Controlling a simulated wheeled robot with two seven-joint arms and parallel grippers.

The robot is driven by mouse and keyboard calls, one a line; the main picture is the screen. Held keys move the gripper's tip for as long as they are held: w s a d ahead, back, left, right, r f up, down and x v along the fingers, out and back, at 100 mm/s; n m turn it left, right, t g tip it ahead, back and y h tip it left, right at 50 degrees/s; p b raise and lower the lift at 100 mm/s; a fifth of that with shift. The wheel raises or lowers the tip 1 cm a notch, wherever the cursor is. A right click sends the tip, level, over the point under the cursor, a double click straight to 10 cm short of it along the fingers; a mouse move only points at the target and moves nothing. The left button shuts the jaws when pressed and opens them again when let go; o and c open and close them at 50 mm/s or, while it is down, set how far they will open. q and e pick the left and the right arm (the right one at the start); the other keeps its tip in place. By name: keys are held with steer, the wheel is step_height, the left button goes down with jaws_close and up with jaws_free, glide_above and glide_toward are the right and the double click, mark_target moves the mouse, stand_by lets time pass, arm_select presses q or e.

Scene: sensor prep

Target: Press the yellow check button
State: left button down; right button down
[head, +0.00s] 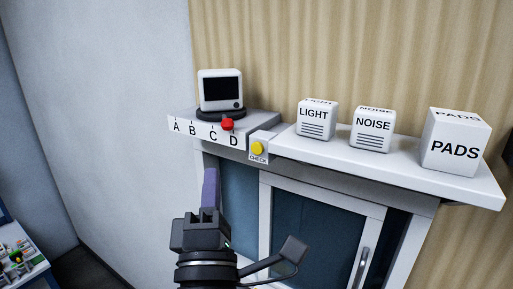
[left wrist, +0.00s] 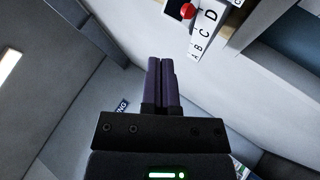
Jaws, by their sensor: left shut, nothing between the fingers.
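The yellow check button (head: 257,148) sits on a small grey box with a CHECK label, at the left end of the white shelf. My left gripper (head: 211,172) is shut and empty, its purple fingers pointing up below the A B C D panel. It is lower and to the left of the button, apart from it in the picture. In the left wrist view the shut purple fingers (left wrist: 162,62) show side by side, and the button cannot be made out. My right gripper is not in view.
A red knob (head: 227,124) sits on the A B C D panel (head: 186,128), beneath a white device with a dark screen (head: 220,90). White boxes marked LIGHT (head: 316,120), NOISE (head: 372,130) and PADS (head: 455,145) stand on the shelf (head: 400,163). A glass-doored cabinet is below.

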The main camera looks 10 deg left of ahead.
mark_target(253, 157)
arm_select(q)
steer(key=w+d+b, duration=0.2)
steer(key=w, duration=0.5)
steer(key=shift+w+d, duration=0.35)
steer(key=shift+d, duration=0.05)
steer(key=shift+w, duration=0.1)
stand_by(1.6)
steer(key=shift+w+d, duration=0.15)
steer(key=shift+w, duration=0.15)
steer(key=shift+w+d, duration=0.1)
steer(key=shift+w, duration=0.25)
stand_by(0.6)
steer(key=shift+s+a+p, duration=0.25)
steer(key=shift+s+p, duration=0.45)
steer(key=shift+s, duration=0.1)
